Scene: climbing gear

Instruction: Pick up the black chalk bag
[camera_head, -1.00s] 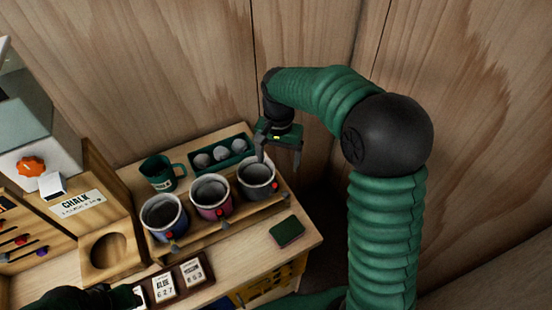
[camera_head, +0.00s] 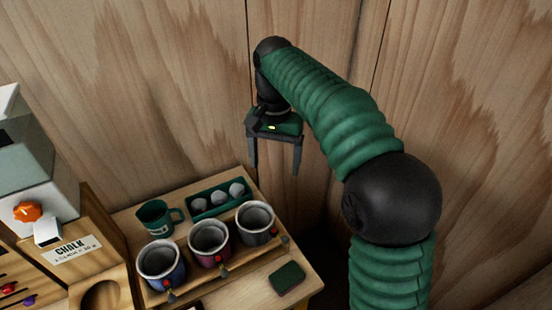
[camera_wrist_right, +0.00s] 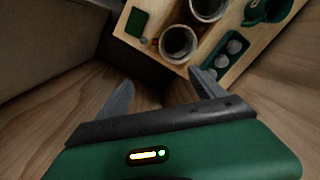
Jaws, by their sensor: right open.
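The black chalk bag (camera_head: 256,224), dark grey with a pale open rim, stands upright at the right end of a row of three bags in a wooden rack. Left of it are a maroon chalk bag (camera_head: 209,240) and a blue chalk bag (camera_head: 161,265). My right gripper (camera_head: 275,170) is open and empty, apart from the black bag, and appears above and behind it against the wall. In the right wrist view the black bag (camera_wrist_right: 177,44) lies beyond the spread fingers (camera_wrist_right: 161,79). My left gripper is out of view.
A green mug (camera_head: 157,217) and a green tray of grey balls (camera_head: 217,199) stand behind the bags. A dark green block (camera_head: 287,279) lies at the front right. A chalk-labelled wooden box (camera_head: 75,255) stands left. Plywood walls rise close behind.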

